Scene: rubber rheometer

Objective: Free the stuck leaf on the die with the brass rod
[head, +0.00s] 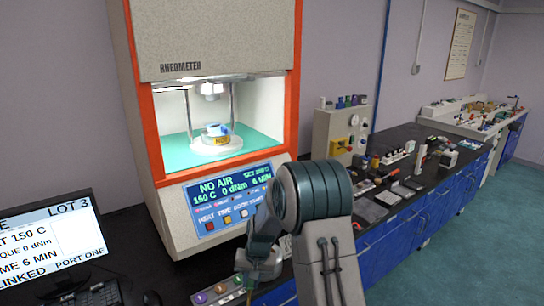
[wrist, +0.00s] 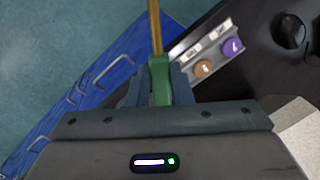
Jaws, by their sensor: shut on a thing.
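My gripper (wrist: 161,82) is shut on the green handle (wrist: 160,94) of the brass rod (wrist: 155,30), which points away from the jaws in the wrist view. In the head view my gripper (head: 245,272) is low in front of the rheometer, near the bench's front edge, partly behind my arm. The rheometer (head: 170,45) stands with its chamber open. The gripper is well apart from the die.
A rack with coloured round tops (wrist: 216,58) lies on the dark bench close to the gripper. The rheometer's orange frame (head: 151,130) borders the chamber opening, with posts inside. A monitor (head: 45,245) stands left. Tools and a grey panel (head: 335,135) crowd the bench right.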

